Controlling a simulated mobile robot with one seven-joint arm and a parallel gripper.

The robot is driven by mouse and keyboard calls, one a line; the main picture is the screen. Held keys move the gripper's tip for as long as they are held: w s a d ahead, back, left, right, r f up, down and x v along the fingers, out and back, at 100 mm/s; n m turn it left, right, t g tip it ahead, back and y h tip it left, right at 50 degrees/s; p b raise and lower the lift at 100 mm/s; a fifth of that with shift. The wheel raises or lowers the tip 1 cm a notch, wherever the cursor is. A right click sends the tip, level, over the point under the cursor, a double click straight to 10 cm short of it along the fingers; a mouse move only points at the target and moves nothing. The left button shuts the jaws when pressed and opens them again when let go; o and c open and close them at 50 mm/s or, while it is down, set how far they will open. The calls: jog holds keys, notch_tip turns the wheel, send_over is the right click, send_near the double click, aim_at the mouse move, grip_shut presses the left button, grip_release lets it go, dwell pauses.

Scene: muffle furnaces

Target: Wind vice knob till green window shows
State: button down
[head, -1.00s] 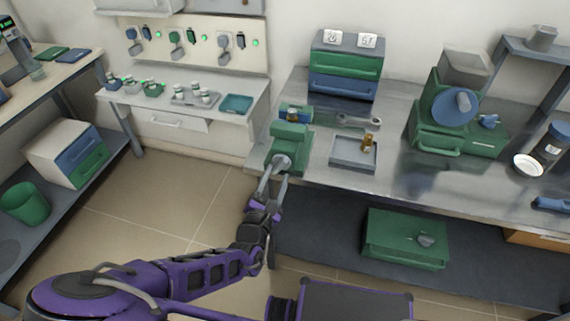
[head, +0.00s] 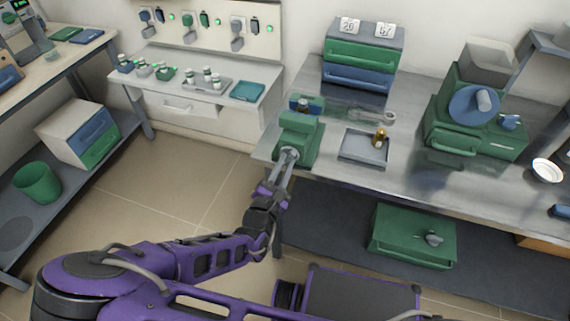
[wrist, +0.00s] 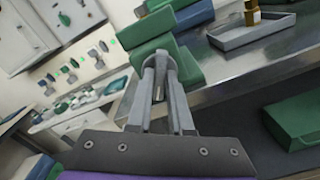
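The green bench vice (head: 299,137) sits at the left front corner of the steel bench. Its grey knob (head: 289,153) faces the front, toward my arm. My gripper (head: 287,160) reaches up to the knob, with one finger on each side of it. In the wrist view, the two long grey fingers (wrist: 162,78) stand close together with the knob (wrist: 164,59) between their tips, and they look closed on it. The vice body (wrist: 165,22) fills the space behind. I cannot make out an indicator window or its colour in either view.
A grey tray (head: 364,147) with a small brass piece (head: 380,137) lies right of the vice, near a wrench (head: 373,116). A drawer unit (head: 360,57) stands behind. A green machine (head: 475,125) is farther right. The floor left of the bench is clear.

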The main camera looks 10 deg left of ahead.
jog(key=shift+m, duration=0.4)
jog(key=m+b, duration=0.1)
jog(key=m, duration=0.2)
jog(key=shift+d+f+m, duration=0.1)
jog(key=shift+m, duration=0.3)
jog(key=m+b, duration=0.1)
jog(key=m, duration=0.4)
jog(key=shift+f+m, duration=0.1)
jog(key=shift+m, duration=0.2)
jog(key=m+b, duration=0.6)
jog(key=m, duration=1.2)
jog(key=shift+f, duration=0.2)
jog(key=m, duration=0.5)
jog(key=shift+a, duration=0.25)
jog(key=m, duration=0.5)
jog(key=shift+a+r, duration=0.1)
